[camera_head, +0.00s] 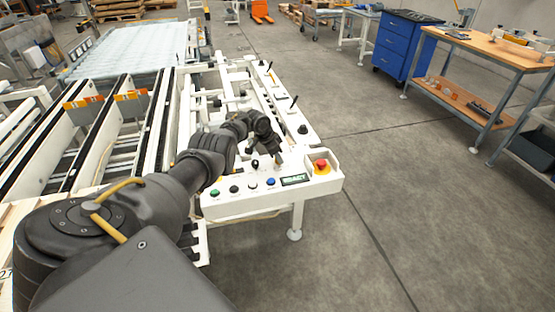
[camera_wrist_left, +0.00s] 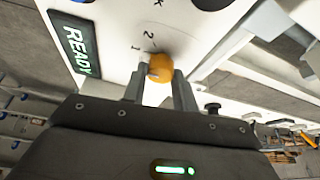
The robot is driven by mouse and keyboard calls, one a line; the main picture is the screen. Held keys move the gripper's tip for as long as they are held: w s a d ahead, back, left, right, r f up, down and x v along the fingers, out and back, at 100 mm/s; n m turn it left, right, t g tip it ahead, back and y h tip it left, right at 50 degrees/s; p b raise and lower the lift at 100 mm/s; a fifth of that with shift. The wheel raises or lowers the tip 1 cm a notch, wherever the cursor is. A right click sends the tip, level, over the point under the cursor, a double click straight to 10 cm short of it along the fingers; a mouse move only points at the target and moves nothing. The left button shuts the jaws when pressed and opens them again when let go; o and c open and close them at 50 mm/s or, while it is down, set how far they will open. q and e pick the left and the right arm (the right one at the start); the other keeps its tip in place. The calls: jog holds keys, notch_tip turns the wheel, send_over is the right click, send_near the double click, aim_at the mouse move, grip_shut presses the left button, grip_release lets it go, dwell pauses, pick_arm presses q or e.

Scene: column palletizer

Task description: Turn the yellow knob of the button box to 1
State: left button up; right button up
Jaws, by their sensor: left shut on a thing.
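The yellow knob (camera_wrist_left: 159,66) shows in the left wrist view, between the two fingers of my left gripper (camera_wrist_left: 160,88), which are shut on it. Small printed digits, 1 and 2, are on the white panel beside the knob. I cannot tell which one the knob points at. In the head view the button box (camera_head: 224,206) is a white panel at the front end of the conveyor. My left gripper (camera_head: 279,158) reaches down to its far edge and hides the knob there. My right gripper is not in view.
The box carries a red emergency stop (camera_head: 321,166), a display (camera_head: 295,180) reading READY, a blue button (camera_head: 270,182) and several other buttons. White machine rails with black levers stand behind. Open floor lies to the right, before a wooden workbench (camera_head: 490,45) and a blue cabinet (camera_head: 400,45).

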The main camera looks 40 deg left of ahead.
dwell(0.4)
pick_arm(q)
jog(key=o, duration=1)
jog(key=shift+c, duration=0.2)
jog(key=p+v, duration=0.4)
jog(key=v, duration=0.7)
